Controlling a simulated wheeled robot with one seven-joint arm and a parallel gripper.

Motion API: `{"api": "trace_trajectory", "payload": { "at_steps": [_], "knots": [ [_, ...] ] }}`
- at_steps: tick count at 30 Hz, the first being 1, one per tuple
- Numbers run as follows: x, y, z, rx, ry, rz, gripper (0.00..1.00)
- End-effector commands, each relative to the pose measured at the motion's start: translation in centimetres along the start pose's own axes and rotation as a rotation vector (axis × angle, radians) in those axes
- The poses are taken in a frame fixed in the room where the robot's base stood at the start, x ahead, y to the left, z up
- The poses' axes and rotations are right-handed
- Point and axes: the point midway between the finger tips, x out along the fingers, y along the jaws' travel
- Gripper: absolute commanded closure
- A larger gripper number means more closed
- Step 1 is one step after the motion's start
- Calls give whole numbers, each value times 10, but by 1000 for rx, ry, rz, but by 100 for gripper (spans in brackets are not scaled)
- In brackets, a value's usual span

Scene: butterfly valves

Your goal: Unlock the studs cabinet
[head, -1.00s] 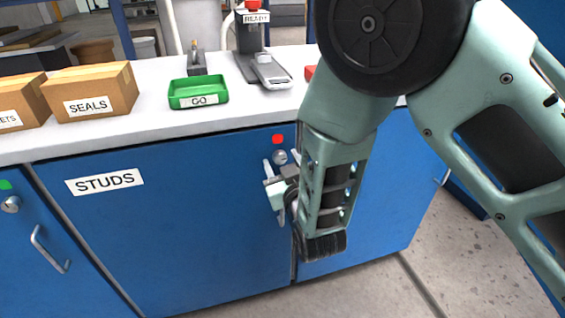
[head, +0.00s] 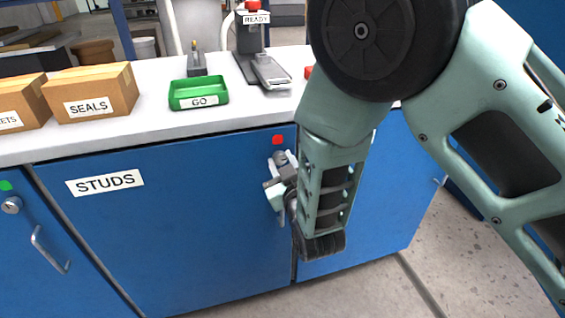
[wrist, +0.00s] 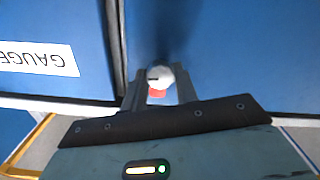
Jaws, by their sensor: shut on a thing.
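The studs cabinet is the blue door (head: 180,230) with the STUDS label (head: 105,182). Near its upper right corner is a red marker (head: 278,140), with a round silver lock (wrist: 160,77) by it. My gripper (head: 283,160) is at the lock and partly hides it in the head view. In the wrist view my gripper's fingers (wrist: 160,84) are shut on the lock, one on each side, and the red marker (wrist: 157,94) shows between them. The door's handle (head: 281,215) is below, mostly hidden by my gripper. The door looks closed.
The worktop (head: 150,128) above holds a SEALS box (head: 92,92), a green GO tray (head: 198,93) and a READY device (head: 252,50). A cabinet with a green marker (head: 6,185) stands left. A GAUGE label (wrist: 40,58) is on the neighbouring door.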

Motion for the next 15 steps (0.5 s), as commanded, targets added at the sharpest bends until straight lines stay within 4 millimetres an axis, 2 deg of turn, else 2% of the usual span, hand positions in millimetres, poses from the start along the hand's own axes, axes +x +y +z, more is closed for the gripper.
{"api": "trace_trajectory", "payload": {
  "at_steps": [15],
  "knots": [
    [0, 0, -2, -459, 2, -1, 94]
  ]
}}
